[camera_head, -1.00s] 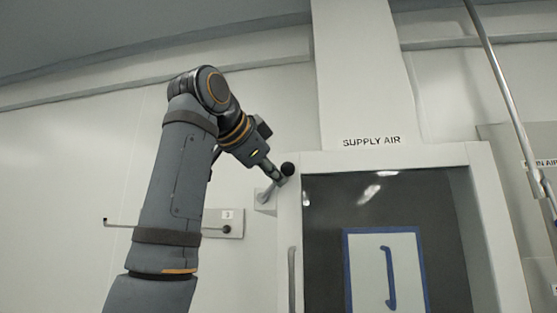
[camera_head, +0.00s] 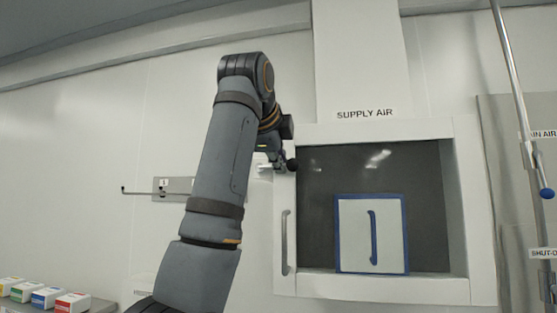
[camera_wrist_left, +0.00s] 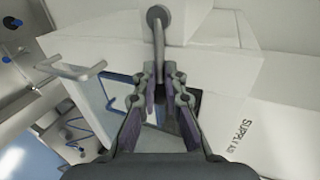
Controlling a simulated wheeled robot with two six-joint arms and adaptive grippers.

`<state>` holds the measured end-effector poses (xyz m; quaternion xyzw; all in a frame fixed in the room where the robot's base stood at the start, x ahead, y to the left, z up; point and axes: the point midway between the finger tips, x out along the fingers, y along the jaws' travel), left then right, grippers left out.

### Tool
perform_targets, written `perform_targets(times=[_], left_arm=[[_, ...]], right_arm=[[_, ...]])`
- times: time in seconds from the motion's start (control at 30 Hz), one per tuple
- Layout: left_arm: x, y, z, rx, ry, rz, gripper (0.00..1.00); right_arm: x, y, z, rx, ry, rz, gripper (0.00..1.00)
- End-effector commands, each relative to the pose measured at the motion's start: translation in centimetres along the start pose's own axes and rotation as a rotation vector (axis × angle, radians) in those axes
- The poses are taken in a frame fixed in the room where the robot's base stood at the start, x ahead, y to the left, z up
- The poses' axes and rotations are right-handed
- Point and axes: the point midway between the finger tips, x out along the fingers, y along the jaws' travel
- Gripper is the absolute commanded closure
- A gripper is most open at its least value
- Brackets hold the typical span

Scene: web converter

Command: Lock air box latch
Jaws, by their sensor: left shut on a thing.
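The air box (camera_head: 430,131) is a white frame around a dark window, below the SUPPLY AIR label. Its latch, a small lever with a black round knob (camera_head: 292,165), sits at the frame's upper left edge and points about level to the right. My left gripper (camera_head: 279,162) is at the lever, shut on it close to the knob; my arm hides part of it. In the left wrist view, the latch's grey round pivot and rod (camera_wrist_left: 158,18) run down between the fingers of my left gripper (camera_wrist_left: 160,78). My right gripper is not in view.
A vertical grey handle (camera_head: 285,242) is on the box's left side. A blue-framed panel (camera_head: 400,235) shows in the window. Left of my arm is a wall plate with a rod (camera_head: 172,188). A vertical pipe (camera_head: 513,80) stands right. Coloured boxes (camera_head: 45,297) sit lower left.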

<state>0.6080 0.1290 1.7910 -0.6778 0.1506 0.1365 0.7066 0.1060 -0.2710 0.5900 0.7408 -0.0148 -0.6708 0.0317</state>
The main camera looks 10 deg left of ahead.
Motion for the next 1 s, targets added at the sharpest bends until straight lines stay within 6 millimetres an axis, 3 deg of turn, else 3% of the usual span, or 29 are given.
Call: perform_targets(times=[0.63, 0.67, 0.8, 1.0], left_arm=[[0.25, 0.42, -0.08, 0.042, -0.017, 0.009, 1.0], [0.25, 0.42, -0.09, 0.042, -0.017, 0.009, 0.86], [0.22, 0.38, -0.07, 0.041, -0.017, 0.007, 0.67], [0.17, 0.3, -0.06, 0.04, -0.017, 0.005, 0.67]], right_arm=[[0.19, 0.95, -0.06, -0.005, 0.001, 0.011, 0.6], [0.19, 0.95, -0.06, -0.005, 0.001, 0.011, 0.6], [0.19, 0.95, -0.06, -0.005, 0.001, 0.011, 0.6], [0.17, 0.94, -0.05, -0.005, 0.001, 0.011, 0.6]])
